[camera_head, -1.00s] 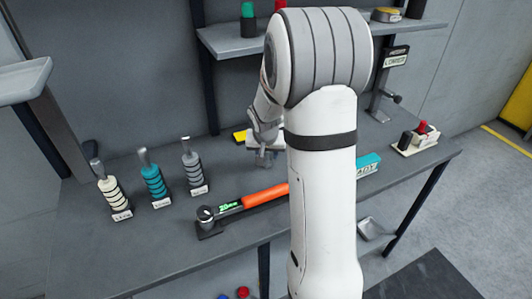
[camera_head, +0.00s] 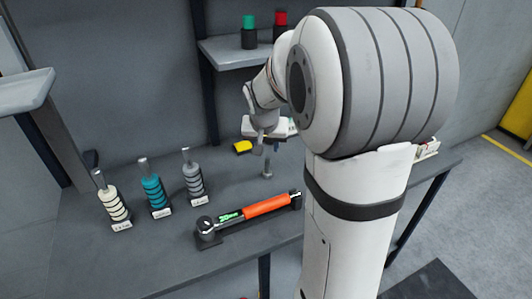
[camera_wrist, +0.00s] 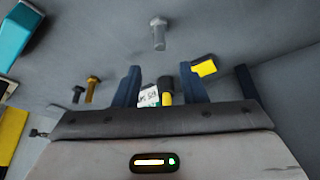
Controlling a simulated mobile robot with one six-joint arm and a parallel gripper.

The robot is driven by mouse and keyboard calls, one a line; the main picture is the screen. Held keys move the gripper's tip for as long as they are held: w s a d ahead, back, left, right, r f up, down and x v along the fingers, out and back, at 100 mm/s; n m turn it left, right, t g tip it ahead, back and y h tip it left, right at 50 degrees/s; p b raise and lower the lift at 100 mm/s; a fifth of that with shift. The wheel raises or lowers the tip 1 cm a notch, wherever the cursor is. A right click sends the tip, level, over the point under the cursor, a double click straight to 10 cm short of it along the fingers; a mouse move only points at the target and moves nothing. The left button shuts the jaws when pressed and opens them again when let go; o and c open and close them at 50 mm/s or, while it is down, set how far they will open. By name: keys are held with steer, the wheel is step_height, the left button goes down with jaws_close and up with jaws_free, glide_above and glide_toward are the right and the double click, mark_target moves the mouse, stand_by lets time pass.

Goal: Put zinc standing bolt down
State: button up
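The zinc bolt (camera_head: 267,167) is a small grey bolt standing on the table, head down and shank up. In the wrist view, the bolt (camera_wrist: 158,34) is beyond my fingertips, with its shank towards them. My gripper (camera_wrist: 161,76) is open, its two dark fingers apart with nothing held between them. In the head view, my gripper (camera_head: 265,140) is above the bolt and looks clear of it; fine detail there is too small to tell.
An orange-handled torque wrench (camera_head: 266,205) lies in front of the bolt. Cream (camera_head: 115,205), teal (camera_head: 154,192) and grey (camera_head: 194,181) ringed posts stand left. A yellow-topped block (camera_head: 243,147) is behind. A brass bolt (camera_wrist: 93,84) and a dark bolt (camera_wrist: 78,93) show in the wrist view.

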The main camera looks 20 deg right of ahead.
steer(key=s+a+r+n+y, duration=0.1)
steer(key=s+a, duration=0.4)
steer(key=s, duration=0.6)
steer(key=s+a+r+n+g+y, duration=0.1)
steer(key=s+a+n, duration=0.3)
steer(key=s, duration=0.7)
steer(key=shift+a+n, duration=0.3)
steer(key=shift+a, duration=0.35)
steer(key=shift+s, duration=0.25)
steer(key=shift+c, duration=0.2)
steer(key=shift+w, duration=0.1)
